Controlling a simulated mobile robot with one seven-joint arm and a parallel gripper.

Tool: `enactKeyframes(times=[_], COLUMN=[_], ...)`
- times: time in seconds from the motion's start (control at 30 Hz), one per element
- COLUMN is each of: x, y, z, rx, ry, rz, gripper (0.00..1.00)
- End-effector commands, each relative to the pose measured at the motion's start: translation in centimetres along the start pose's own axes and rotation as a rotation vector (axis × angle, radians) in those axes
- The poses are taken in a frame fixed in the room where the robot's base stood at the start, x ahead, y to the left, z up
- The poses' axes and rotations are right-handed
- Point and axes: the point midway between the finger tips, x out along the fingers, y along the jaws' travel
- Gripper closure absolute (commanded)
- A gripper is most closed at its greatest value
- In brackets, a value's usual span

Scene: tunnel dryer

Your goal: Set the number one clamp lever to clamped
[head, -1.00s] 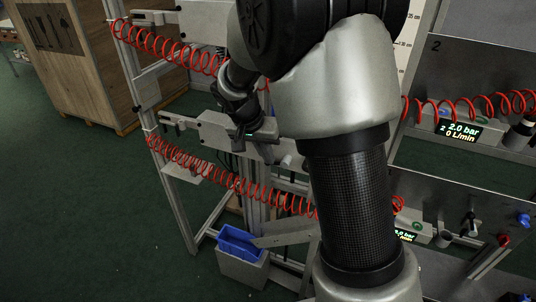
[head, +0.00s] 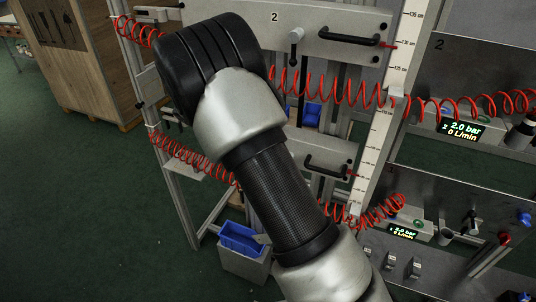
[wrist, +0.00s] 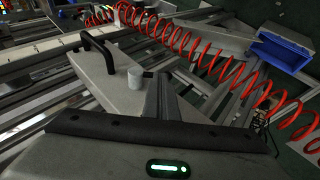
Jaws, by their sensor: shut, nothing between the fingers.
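The lower grey clamp plate shows in the head view (head: 335,152), with a black handle (head: 325,166). My arm hides its left part. I take it for number one; I see no number on it. In the wrist view, a plate with a black handle (wrist: 98,48) carries a short pale cylinder (wrist: 135,75), which looks like the clamp lever seen nearly end-on. Its setting cannot be told. My gripper (wrist: 158,88) shows in the wrist view, shut and empty. Its fingers are just right of the cylinder; contact cannot be told. My arm hides it in the head view.
The upper plate marked 2 (head: 240,15) has a lever (head: 295,42) hanging down and a black handle (head: 347,38). Coiled red hoses (head: 345,92) cross the frame beside a scale post (head: 384,130). A blue bin (head: 241,238) stands low. Open green floor lies left.

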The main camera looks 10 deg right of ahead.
Motion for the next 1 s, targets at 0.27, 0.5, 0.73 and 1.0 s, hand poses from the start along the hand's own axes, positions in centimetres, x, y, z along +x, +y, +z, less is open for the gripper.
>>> enactKeyframes(times=[0.27, 0.5, 0.73, 1.0], x=[1.4, 2.4, 3.0, 3.5], y=[-1.1, -1.5, -1.4, -1.3], z=[0.5, 0.9, 1.1, 1.3], rx=[-0.098, -0.175, -0.177, -0.176], ry=[-0.001, -0.005, -0.008, -0.009], rz=[0.248, 0.445, 0.451, 0.449], gripper=[1.00, 1.00, 1.00, 1.00])
